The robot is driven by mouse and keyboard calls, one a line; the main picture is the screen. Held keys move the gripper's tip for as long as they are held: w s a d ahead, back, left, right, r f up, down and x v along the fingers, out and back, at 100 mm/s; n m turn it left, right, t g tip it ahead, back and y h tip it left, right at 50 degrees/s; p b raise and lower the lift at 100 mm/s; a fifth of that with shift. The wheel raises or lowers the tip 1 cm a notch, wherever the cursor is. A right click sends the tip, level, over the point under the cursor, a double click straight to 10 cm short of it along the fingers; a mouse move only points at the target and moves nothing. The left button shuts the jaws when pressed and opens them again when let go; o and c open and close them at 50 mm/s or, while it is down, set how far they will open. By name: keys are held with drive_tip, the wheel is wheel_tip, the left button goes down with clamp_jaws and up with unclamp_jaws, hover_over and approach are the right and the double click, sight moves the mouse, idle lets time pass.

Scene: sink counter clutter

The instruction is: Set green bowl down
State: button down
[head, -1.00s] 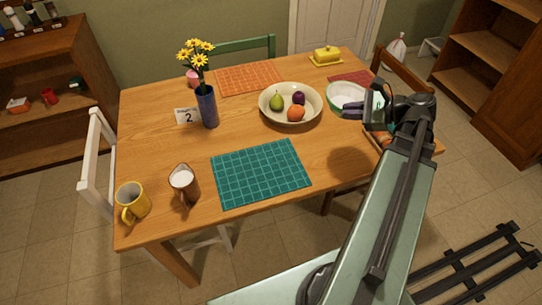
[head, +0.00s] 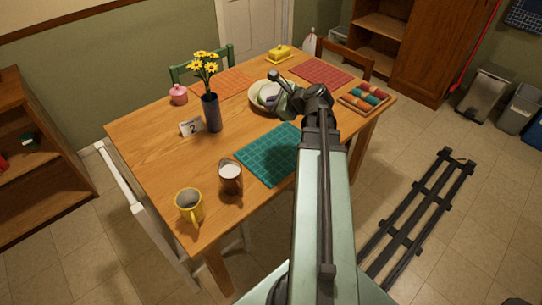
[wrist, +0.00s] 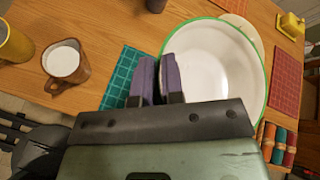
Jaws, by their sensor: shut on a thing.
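The green bowl (wrist: 225,62), white inside with a green rim, fills the upper right of the wrist view. My gripper (wrist: 160,62) is shut on its near left rim, with one purple-padded finger on each side of the wall. The bowl looks empty and held above the table.
The teal mat (head: 262,158) lies partly behind my arm. A brown mug (head: 230,180), yellow mug (head: 189,208) and flower vase (head: 211,112) stand to the left. A red mat (head: 322,72), yellow butter dish (head: 280,54) and tray of coloured rolls (head: 366,97) lie beyond and right.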

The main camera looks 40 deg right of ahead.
wheel_tip(320, 180, down, 20)
drive_tip(key=b, duration=2)
drive_tip(key=shift+f, duration=0.2)
drive_tip(key=shift+r, duration=0.25)
drive_tip(key=shift+f, duration=0.25)
drive_tip(key=c, duration=1.2)
unclamp_jaws()
drive_tip(key=shift+r, duration=0.1)
drive_tip(key=shift+c, duration=0.2)
drive_tip(key=shift+r, duration=0.25)
drive_tip(key=p+v, duration=0.6)
drive_tip(key=v, duration=0.6)
